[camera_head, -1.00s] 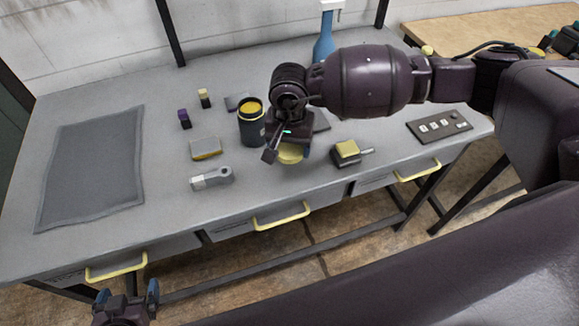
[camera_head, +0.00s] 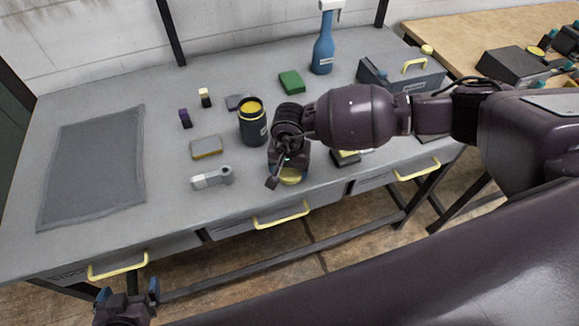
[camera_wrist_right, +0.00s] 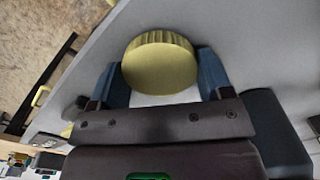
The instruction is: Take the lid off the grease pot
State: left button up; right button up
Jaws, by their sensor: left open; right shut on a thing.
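The grease pot (camera_head: 253,128) is a dark upright cylinder on the grey workbench, with its top uncovered and yellow grease showing inside. The lid (camera_wrist_right: 160,66), a yellow ribbed disc, is between the blue fingers of my right gripper (camera_wrist_right: 162,80), which is shut on it. In the head view the lid (camera_head: 291,178) shows below my right gripper, to the right of the pot and nearer the bench's front edge. It is apart from the pot; I cannot tell whether it touches the bench. My left gripper (camera_head: 128,290) is open and empty, in front of the bench at lower left.
A grey handled tool (camera_head: 212,178) and a yellow-grey sponge-like block (camera_head: 206,147) lie left of the lid. A grey mat (camera_head: 93,168) covers the bench's left side. A green block (camera_head: 291,82), blue bottle (camera_head: 323,50) and grey toolbox (camera_head: 402,75) stand behind.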

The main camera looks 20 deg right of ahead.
aim_at(289, 170)
jog(key=shift+f, duration=0.15)
jog(key=o, duration=1)
notch_tip(289, 170, up, 12)
jog(key=shift+r+b, duration=0.2)
jog(key=shift+b, duration=0.45)
